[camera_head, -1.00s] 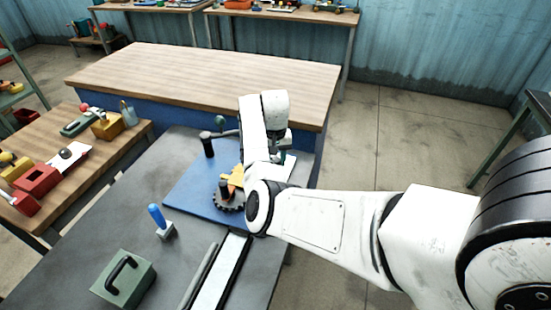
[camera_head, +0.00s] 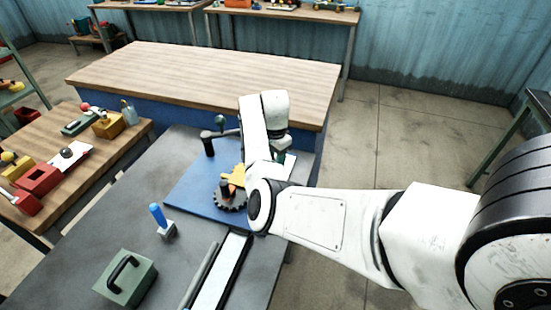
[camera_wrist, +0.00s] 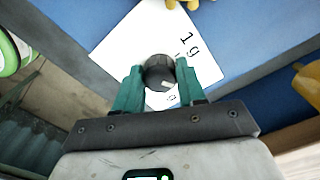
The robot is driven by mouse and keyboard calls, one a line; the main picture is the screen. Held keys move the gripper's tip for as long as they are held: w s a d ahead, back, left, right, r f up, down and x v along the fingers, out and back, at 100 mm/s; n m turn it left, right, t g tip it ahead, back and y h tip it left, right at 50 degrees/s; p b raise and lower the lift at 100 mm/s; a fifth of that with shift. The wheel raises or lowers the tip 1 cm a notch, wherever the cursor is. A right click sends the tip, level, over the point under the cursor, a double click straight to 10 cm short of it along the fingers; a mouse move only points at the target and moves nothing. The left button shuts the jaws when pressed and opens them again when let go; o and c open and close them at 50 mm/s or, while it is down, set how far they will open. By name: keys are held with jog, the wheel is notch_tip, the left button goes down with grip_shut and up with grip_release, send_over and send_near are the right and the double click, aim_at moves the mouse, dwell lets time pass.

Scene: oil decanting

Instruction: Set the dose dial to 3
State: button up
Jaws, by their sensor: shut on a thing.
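The dose dial (camera_wrist: 158,71) is a dark round knob with a pale mark on its lower right side, in the middle of the wrist view. It stands on a white card (camera_wrist: 122,42) printed with black characters, one reading like "1g" at upper right. My gripper (camera_wrist: 160,82) has green fingers closed on both sides of the knob. Much of the card's lower part is hidden by the fingers, and I see no 3. In the head view my arm hides the dial, and only a bit of the white card (camera_head: 289,163) shows beside the wrist.
The card lies on a blue board (camera_head: 190,190) on a grey table (camera_head: 110,222). A dark gear (camera_head: 230,199) and yellow part (camera_head: 233,174) sit left of my arm.

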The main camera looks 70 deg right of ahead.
jog(key=m, duration=0.5)
jog(key=shift+w+m+b, duration=0.1)
jog(key=shift+m+b, duration=0.2)
jog(key=shift+b, duration=0.05)
jog(key=m+b, duration=0.1)
jog(key=m, duration=0.4)
jog(key=shift+m, duration=0.4)
jog(key=o, duration=1.1)
jog(key=shift+c, duration=0.2)
jog(key=shift+r, duration=0.15)
notch_tip(320, 180, up, 11)
jog(key=b, duration=0.1)
jog(key=shift+f+b, duration=0.2)
jog(key=shift+b, duration=0.15)
